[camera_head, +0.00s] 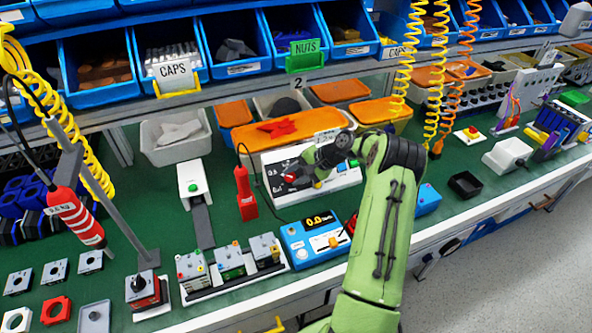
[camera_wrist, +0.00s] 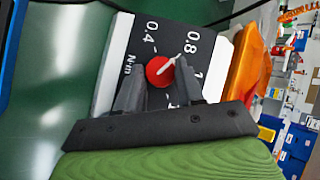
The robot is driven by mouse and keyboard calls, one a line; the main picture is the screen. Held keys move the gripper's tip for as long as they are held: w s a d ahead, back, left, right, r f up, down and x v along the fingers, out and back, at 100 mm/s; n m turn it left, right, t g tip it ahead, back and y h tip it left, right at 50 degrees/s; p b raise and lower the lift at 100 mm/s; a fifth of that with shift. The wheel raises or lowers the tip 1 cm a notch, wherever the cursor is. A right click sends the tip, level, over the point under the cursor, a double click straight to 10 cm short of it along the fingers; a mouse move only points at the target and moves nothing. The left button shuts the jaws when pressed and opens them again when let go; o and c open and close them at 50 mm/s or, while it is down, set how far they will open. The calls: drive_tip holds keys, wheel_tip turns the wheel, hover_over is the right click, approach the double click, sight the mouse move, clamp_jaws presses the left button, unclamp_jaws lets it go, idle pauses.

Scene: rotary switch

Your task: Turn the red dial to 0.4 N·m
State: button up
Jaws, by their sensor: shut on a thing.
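The red dial (camera_wrist: 158,74) is on a dark panel (camera_wrist: 172,30) with white marks reading 0.4, 0.8 and N·m in the wrist view. Its white pointer line slants up and right, toward the tick beside 0.8 and away from 0.4. My gripper (camera_wrist: 160,80) has one finger on each side of the dial and is shut on it. In the head view, the dial (camera_head: 290,178) shows as a small red spot at the left of the white-sided box (camera_head: 345,181). My gripper (camera_head: 300,172) and arm hide much of that panel.
A red tool (camera_head: 244,192) stands just left of the box. A blue device (camera_head: 315,240) with a display is in front. Orange-lidded bins (camera_head: 262,132) are behind. Yellow coiled hoses (camera_head: 404,70) hang near my arm.

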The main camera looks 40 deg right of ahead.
drive_tip(key=n, duration=0.1)
drive_tip(key=n+g+p, duration=0.1)
drive_tip(key=shift+w+r+n+g+h, duration=0.15)
drive_tip(key=shift+r+n+g+h, duration=0.1)
drive_tip(key=shift+n+g+h, duration=0.05)
drive_tip(key=n, duration=0.1)
drive_tip(key=n+g+h, duration=0.1)
drive_tip(key=n, duration=0.1)
drive_tip(key=shift+w+a+g, duration=0.15)
drive_tip(key=shift+g, duration=0.15)
drive_tip(key=n+h, duration=0.1)
drive_tip(key=n+g+h, duration=0.1)
drive_tip(key=n, duration=0.1)
drive_tip(key=n+h+b, duration=0.1)
drive_tip(key=shift+w+a+r+n+g, duration=0.1)
drive_tip(key=shift+w+a+n+g, duration=0.1)
drive_tip(key=shift+a+n+g, duration=0.15)
drive_tip(key=shift+h, duration=0.3)
drive_tip(key=o, duration=0.7)
drive_tip(key=shift+o, duration=0.2)
wheel_tip(320, 180, up, 16)
drive_tip(key=s+p, duration=0.2)
drive_tip(key=p, duration=0.1)
drive_tip(key=shift+s+d+f, duration=0.25)
drive_tip(key=shift+d, duration=0.1)
